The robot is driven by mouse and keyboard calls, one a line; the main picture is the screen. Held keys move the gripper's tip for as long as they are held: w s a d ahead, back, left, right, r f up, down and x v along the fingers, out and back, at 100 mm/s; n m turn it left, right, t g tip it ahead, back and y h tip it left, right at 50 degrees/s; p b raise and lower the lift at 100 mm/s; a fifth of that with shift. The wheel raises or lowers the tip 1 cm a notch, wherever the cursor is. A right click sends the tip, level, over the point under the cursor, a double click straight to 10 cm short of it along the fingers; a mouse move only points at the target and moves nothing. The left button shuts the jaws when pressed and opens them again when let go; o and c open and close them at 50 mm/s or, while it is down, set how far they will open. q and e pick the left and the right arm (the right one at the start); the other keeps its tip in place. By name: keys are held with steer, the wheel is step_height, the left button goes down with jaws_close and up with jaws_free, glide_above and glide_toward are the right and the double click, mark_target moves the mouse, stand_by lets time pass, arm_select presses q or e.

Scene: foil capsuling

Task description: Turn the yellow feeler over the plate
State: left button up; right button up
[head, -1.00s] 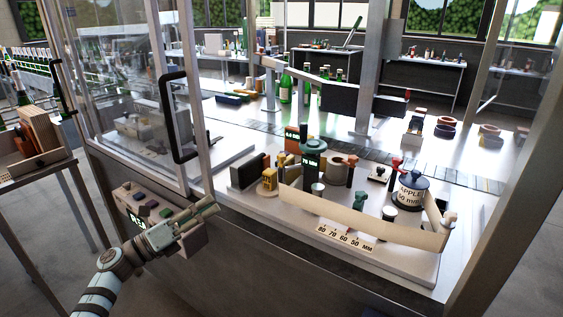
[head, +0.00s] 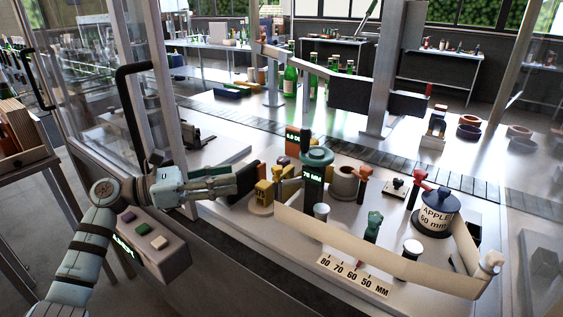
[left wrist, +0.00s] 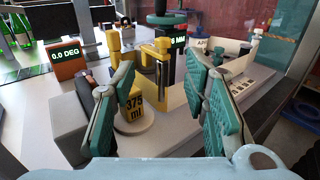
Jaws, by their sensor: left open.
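My left gripper (head: 243,181) is open and empty at the left end of the pale work plate (head: 400,285). In the left wrist view its green-padded fingers (left wrist: 162,78) stand wide apart. A yellow block marked 375 ml (left wrist: 131,103) on a round pale base is near the left finger. Behind it a yellow upright piece (left wrist: 114,45) stands; it appears to be the yellow feeler, but I cannot tell for sure. The yellow parts also show in the head view (head: 264,192), just beyond my fingertips. A green column with a lit display (head: 314,180) stands right of them.
A dark block (head: 243,184) stands beside the fingers, and an orange 0.0 DEG display (left wrist: 69,65) is behind. A glazed door with a black handle (head: 136,100) stands left.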

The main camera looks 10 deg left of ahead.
mark_target(278, 167)
arm_select(q)
steer(key=p+x, duration=0.1)
steer(key=x, duration=0.4)
steer(key=p+x, duration=0.1)
steer(key=x, duration=0.5)
steer(key=shift+d+r, duration=0.2)
steer(key=shift+d, duration=0.1)
steer(key=shift+w+d, duration=0.15)
steer(key=shift+d, duration=0.35)
arm_select(e)
steer(key=shift+s+r, duration=0.3)
steer(key=shift+r, duration=0.3)
steer(key=shift+s+r, duration=0.25)
steer(key=shift+r, duration=0.3)
arm_select(q)
steer(key=shift+c, duration=0.3)
jaws_close()
arm_select(e)
steer(key=shift+d, duration=0.1)
